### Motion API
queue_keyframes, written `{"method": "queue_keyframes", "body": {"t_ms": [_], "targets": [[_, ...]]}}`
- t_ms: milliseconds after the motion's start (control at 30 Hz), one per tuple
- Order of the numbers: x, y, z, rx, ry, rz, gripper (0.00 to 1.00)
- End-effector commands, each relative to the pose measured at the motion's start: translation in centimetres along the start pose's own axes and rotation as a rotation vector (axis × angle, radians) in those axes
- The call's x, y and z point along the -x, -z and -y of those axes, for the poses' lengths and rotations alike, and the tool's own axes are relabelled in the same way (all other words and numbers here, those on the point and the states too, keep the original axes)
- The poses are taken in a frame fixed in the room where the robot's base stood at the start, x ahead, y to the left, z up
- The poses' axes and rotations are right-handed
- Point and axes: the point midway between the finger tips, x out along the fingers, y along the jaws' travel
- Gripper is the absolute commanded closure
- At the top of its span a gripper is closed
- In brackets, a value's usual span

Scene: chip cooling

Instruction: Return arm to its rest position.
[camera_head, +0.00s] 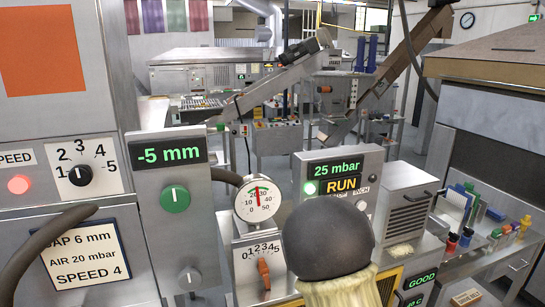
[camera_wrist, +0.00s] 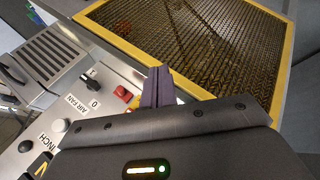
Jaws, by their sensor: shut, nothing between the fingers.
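My gripper (camera_wrist: 157,88) shows in the wrist view as two dark purple fingers pressed together, with nothing between them. It is over or beside the control panel (camera_wrist: 72,122), close to a red button (camera_wrist: 122,92); its exact height above the panel cannot be told. The panel carries a black AIR FAN switch (camera_wrist: 90,82). A mesh surface in a yellow frame (camera_wrist: 140,55) lies beyond the fingers. I cannot make out my gripper in the head view.
In the head view, a panel (camera_head: 335,180) reads 25 mbar and RUN. A pressure gauge (camera_head: 258,200) and an orange lever (camera_head: 264,272) are left of it. A "-5 mm" display (camera_head: 168,154) stands further left. A bench (camera_head: 500,255) with small bottles is at right.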

Motion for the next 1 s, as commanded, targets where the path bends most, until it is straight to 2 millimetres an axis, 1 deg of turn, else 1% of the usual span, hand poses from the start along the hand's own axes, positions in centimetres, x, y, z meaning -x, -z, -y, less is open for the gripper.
{"method": "queue_keyframes", "body": {"t_ms": [33,100,167,300,500,600,700,1000], "targets": [[0.4,-0.7,1.1,-0.094,0.064,-0.005,1.0],[1.6,-1.3,2.5,-0.215,0.156,0.0,1.0],[2.8,-1.9,3.7,-0.312,0.228,0.01,1.0],[5.9,-3.6,6.0,-0.512,0.364,0.067,1.0],[10.4,-6.9,8.5,-0.722,0.46,0.2,1.0],[11.7,-8.1,9.1,-0.78,0.466,0.254,1.0],[12.2,-8.7,9.4,-0.801,0.467,0.279,1.0],[12.3,-8.6,9.3,-0.803,0.468,0.281,1.0]]}}
